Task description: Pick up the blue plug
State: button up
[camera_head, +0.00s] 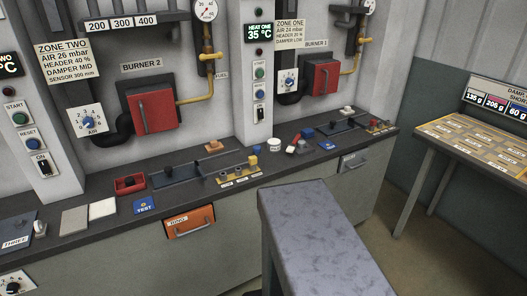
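I cannot tell for sure which thing is the blue plug. A small blue block (307,132) lies on the dark counter right of the middle.
The long dark counter (72,217) also carries a red tray (130,184), a blue TEST card (144,205) and a white round tub (274,145). A grey mottled slab (322,235) fills the front middle. A side table (463,150) stands right, with open floor between.

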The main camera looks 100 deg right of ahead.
aim_at(256, 149)
jog(key=z, duration=0.05)
jog(key=k, duration=2.65)
jog(key=z, duration=0.75)
jog(key=i, duration=1)
jog(key=u, duration=0.05)
